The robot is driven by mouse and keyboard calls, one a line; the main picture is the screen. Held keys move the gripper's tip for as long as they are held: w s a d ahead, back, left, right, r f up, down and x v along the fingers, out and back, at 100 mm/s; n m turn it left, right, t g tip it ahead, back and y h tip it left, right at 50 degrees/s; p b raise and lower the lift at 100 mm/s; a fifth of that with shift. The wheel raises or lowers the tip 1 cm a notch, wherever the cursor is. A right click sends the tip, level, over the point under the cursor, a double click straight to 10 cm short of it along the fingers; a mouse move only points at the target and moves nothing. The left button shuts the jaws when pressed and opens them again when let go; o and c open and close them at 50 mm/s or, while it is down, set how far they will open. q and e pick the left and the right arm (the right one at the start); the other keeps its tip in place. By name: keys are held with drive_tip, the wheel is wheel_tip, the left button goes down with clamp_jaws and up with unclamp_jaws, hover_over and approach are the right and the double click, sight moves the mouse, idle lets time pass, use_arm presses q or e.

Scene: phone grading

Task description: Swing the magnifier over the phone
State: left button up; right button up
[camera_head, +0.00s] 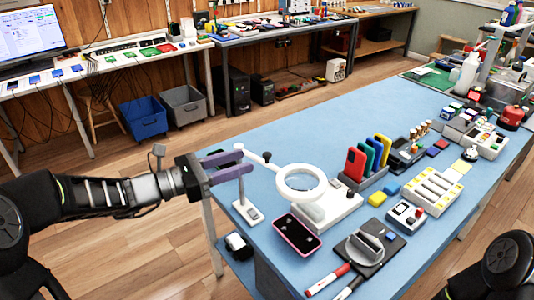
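The magnifier (276,170) is a white ring lens on a white arm with a dark knob. Its ring is over a white base block (336,208), and its arm runs up-left toward my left gripper. A phone (297,234) with a dark face and pink edge lies flat on the blue table, in front of and left of the ring; the ring is not over it. My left gripper (249,160) has its two purple-grey fingers apart, just left of the magnifier's arm, with nothing seen between them. I cannot tell whether it touches the arm. My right gripper is out of view.
A small white stand (247,211) is below my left gripper. A black pad with a grey holder (369,245) and a red marker (327,280) lie right of the phone. A rack of coloured phones (368,164) stands behind. The blue table (290,125) is clear at the back left.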

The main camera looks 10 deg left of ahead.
sight(267, 153)
use_arm(q)
drive_tip(key=shift+d, duration=0.1)
drive_tip(key=p+x, duration=0.1)
drive_tip(key=x, duration=0.6)
drive_tip(key=shift+w+d, duration=0.25)
drive_tip(key=shift+c, duration=0.5)
clamp_jaws()
idle(0.7)
